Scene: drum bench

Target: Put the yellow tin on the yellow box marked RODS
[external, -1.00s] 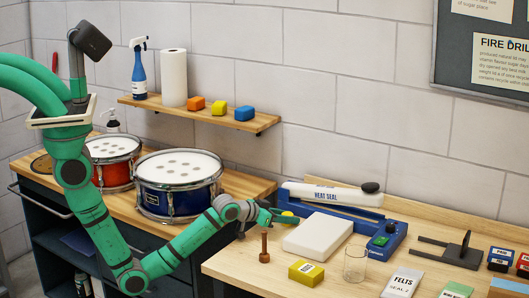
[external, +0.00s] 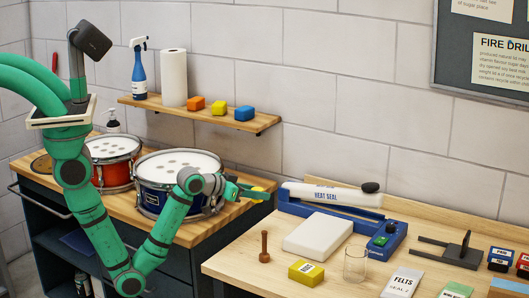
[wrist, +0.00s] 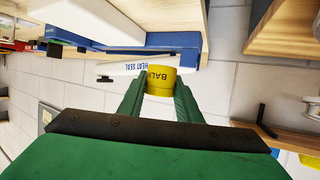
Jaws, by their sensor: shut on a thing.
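My gripper (external: 248,191) is shut on the yellow tin (external: 258,189), held in the air over the gap between the drum bench and the right workbench. In the wrist view the tin (wrist: 161,81) sits between the two fingertips (wrist: 158,92), its dark lettering upside down. The yellow box (external: 306,272) lies on the front part of the right workbench, below and right of my gripper. Its dark label is too small to read surely. Its top looks bare.
A white block (external: 317,237) and a blue heat sealer (external: 345,221) stand behind the yellow box. A clear glass (external: 355,263) is close on its right, a brown peg-like object (external: 264,246) on its left. A blue drum (external: 178,183) is beside my arm.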

